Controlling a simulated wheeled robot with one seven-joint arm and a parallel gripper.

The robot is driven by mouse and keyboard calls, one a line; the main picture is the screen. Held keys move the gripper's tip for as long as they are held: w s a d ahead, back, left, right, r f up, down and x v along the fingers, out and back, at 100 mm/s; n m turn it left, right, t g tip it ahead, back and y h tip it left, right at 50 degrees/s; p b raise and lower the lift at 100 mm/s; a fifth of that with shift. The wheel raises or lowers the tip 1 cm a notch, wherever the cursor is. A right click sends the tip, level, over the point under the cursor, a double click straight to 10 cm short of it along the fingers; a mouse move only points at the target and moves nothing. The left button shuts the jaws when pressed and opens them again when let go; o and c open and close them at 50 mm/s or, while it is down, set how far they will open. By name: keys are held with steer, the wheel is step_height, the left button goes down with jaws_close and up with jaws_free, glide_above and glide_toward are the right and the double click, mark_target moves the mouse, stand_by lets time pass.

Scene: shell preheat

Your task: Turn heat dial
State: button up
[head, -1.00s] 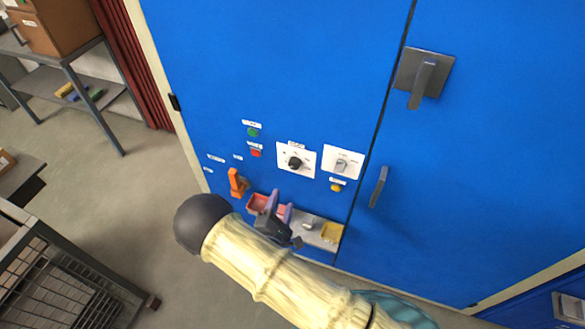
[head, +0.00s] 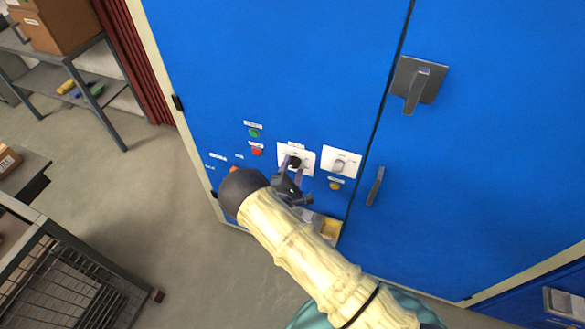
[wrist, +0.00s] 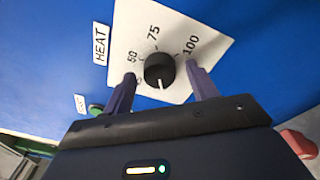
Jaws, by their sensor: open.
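The heat dial (wrist: 159,69) is a round black knob on a white plate (wrist: 124,33) marked 50, 75 and 100, with a HEAT label (wrist: 100,43) beside it. In the wrist view a white pointer line shows on the knob's side nearest my gripper. In the head view the dial (head: 294,162) is on the blue cabinet front, partly covered by my fingers. My gripper (wrist: 161,84) is open, with one purple finger on each side of the knob. I cannot tell whether either finger touches it. My gripper (head: 293,170) also shows in the head view.
A second white plate with a grey switch (head: 339,166) is right of the dial, with a yellow button (head: 335,185) below. Green (head: 254,133) and red (head: 257,152) buttons are to the left. A ledge with a yellow tray (head: 330,229) lies below. A grey door handle (head: 375,186) sticks out further right.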

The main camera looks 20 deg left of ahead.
steer(key=c, duration=1)
